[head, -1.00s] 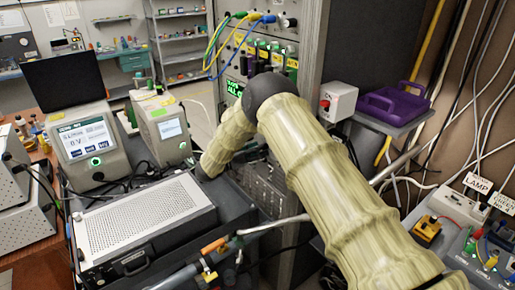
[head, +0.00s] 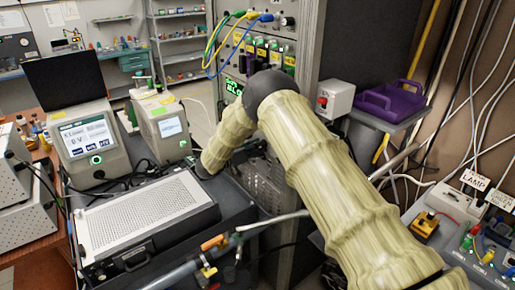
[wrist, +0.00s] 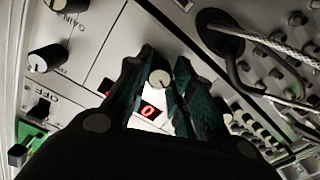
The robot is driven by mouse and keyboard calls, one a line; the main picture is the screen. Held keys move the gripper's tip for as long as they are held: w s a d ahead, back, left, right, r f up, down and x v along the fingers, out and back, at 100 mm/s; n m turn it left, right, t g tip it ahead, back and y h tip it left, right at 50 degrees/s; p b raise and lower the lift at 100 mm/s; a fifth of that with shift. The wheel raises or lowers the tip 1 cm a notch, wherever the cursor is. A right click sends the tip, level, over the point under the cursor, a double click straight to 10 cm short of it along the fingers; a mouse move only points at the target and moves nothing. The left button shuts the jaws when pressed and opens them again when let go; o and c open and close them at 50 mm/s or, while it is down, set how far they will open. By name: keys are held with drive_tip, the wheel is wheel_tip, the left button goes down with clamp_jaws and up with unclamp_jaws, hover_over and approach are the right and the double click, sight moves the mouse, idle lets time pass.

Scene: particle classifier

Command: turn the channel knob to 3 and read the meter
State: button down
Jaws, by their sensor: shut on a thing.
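In the wrist view, the two teal fingers of my gripper (wrist: 157,66) are closed around a small light knob (wrist: 160,78) on a pale panel. The knob's label and pointer setting cannot be read here. A red digit display (wrist: 149,111) just beside the knob shows what looks like 0. In the head view, a bench meter (head: 88,140) on the left has a lit screen that appears to read 0 V.
Other dark knobs, one marked GAIN (wrist: 45,59), and a switch near OFF stand close by on the panel. A cable (wrist: 262,40) crosses the panel at right. A perforated metal box (head: 150,215) lies in front of the rack. A purple crate (head: 391,102) sits at right.

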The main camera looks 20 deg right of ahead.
drive_tip(key=shift+f, duration=0.2)
drive_tip(key=m+b, duration=1.7)
drive_tip(key=b, duration=0.6)
drive_tip(key=shift+a+f, duration=0.1)
drive_tip(key=shift+a, duration=0.05)
drive_tip(key=shift+m, duration=0.3)
drive_tip(key=c, duration=1.2)
unclamp_jaws()
drive_tip(key=shift+r, duration=0.25)
